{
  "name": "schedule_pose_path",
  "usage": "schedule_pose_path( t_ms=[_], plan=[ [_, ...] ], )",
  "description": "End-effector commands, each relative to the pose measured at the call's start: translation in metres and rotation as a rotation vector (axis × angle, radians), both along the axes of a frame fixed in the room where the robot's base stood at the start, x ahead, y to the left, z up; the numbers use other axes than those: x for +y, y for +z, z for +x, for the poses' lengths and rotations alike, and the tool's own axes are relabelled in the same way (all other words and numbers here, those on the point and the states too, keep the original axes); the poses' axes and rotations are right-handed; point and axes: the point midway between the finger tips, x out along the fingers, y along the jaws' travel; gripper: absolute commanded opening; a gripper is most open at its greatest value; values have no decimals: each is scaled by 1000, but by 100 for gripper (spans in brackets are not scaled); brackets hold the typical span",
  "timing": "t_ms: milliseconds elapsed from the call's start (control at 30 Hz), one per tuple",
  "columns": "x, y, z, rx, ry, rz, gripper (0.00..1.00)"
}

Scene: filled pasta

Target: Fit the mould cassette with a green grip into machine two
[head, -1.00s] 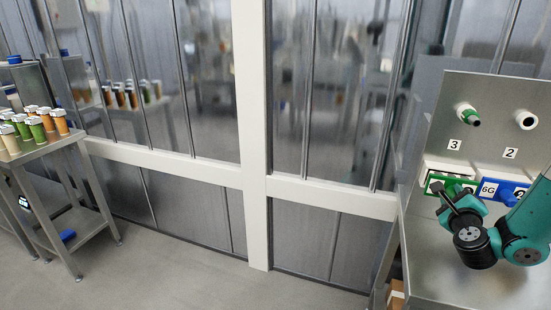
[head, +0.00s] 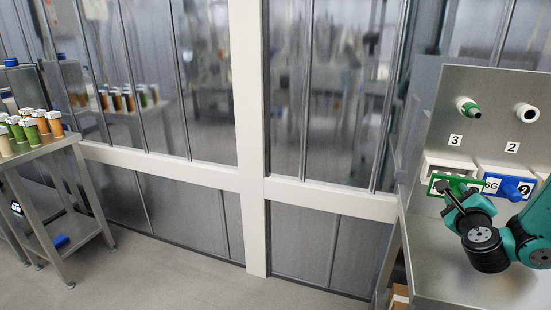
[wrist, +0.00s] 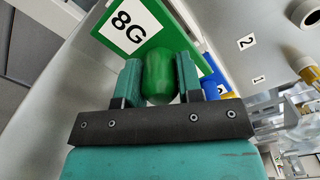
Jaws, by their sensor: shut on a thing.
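The green-fronted mould cassette (head: 436,184) is at the white opening below the number 3 in the head view; I cannot tell how far in it sits. Its front plate (wrist: 121,40) reads 8G in the wrist view. Its rounded green grip (wrist: 160,78) is between the two fingers of my gripper (wrist: 159,82). My gripper (head: 448,194) is shut on this grip. A blue-fronted cassette (head: 510,188) marked 6G stands at the opening below the number 2 (head: 511,147), just right of the green one. Its blue grip is partly hidden by my finger in the wrist view.
The steel bench top (head: 430,255) is clear in front.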

Motion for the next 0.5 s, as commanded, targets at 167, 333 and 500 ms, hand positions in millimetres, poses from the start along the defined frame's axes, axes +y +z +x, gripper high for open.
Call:
schedule_pose_path(
  t_ms=[167, 333, 500],
  plan=[
    [1, -1, -4, -3, -1, -1, 9],
    [2, 0, -9, -3, -1, -1, 9],
    [4, -1, -14, -4, -1, -1, 9]
  ],
)
